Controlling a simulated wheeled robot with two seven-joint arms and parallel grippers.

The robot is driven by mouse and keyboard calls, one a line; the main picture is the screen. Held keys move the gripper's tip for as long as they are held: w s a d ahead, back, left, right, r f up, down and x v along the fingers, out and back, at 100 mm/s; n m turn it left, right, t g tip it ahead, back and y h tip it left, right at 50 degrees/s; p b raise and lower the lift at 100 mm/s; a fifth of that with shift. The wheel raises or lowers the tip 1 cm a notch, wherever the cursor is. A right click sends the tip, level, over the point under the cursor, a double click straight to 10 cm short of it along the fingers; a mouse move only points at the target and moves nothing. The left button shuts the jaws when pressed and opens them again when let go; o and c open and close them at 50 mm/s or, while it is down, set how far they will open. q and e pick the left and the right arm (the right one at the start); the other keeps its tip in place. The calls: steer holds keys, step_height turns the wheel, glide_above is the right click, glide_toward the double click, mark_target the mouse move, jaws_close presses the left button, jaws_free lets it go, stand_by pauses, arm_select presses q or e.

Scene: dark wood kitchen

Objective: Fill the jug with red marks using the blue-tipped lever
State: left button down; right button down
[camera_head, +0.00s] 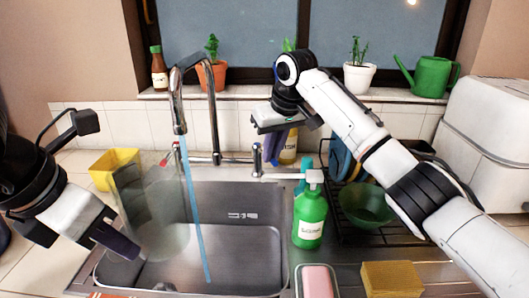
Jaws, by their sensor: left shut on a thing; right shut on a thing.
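A clear, see-through jug (150,205) is at the left side of the sink. My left gripper (122,243) is shut on it from the left; the grip point is hard to make out. No red marks can be made out on the jug. The chrome tap (178,100) runs a blue water stream (195,215) down into the sink, along the jug's right edge. I cannot tell if the stream enters the jug. My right gripper (276,155) is shut at the tap's right lever (257,160); the blue tip is hidden. A red-tipped lever (166,158) is on the left.
A green soap bottle (310,218) stands right of the sink (245,255). A dish rack with a green bowl (365,205) is at right. A yellow container (112,165) stands behind left.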

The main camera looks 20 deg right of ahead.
steer(key=shift+w+d+r+n+y, duration=0.15)
steer(key=shift+d+n+y, duration=0.1)
steer(key=shift+d+n, duration=0.35)
steer(key=shift+w+d+f+n+y, duration=0.15)
steer(key=shift+d+n+y, duration=0.15)
steer(key=shift+n, duration=0.4)
steer(key=shift+d+r, duration=0.1)
steer(key=c, duration=1.8)
jaws_free()
steer(key=v, duration=1.2)
steer(key=shift+w, duration=0.15)
